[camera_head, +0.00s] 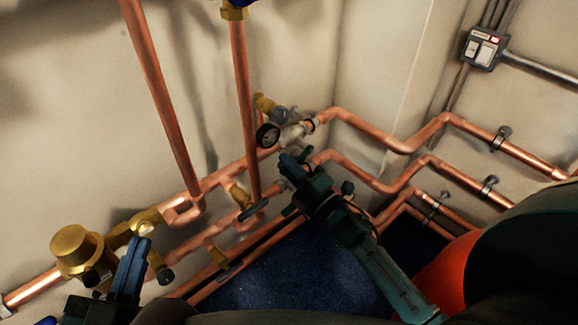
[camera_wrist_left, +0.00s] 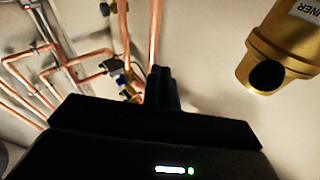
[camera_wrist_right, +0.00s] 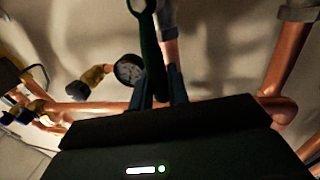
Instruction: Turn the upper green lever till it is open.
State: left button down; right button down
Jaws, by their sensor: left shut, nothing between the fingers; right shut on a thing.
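In the right wrist view a dark green lever (camera_wrist_right: 150,45) with a looped end stands between the fingers of my right gripper (camera_wrist_right: 160,88), which is shut on it. In the head view my right gripper (camera_head: 290,163) is at the copper pipes near the corner, below the black-faced gauge (camera_head: 268,135). The gripper hides most of the lever there. I cannot tell how far it is turned. My left gripper (camera_head: 136,245) is shut and empty beside the brass filter body (camera_head: 78,250). The left wrist view shows its fingers together (camera_wrist_left: 163,85) and the brass body (camera_wrist_left: 280,50) to their right.
Copper pipes (camera_head: 240,90) rise along the wall, and others (camera_head: 400,185) run right in clamps. A blue-grey handle (camera_head: 252,211) sits left of my right gripper. A switch box (camera_head: 483,48) is at upper right. A red rounded thing (camera_head: 447,275) is partly hidden at lower right.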

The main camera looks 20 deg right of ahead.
jog(key=shift+f, duration=0.1)
jog(key=c, duration=1.4)
grip_release()
jog(key=p+v, duration=0.2)
jog(key=v, duration=1.1)
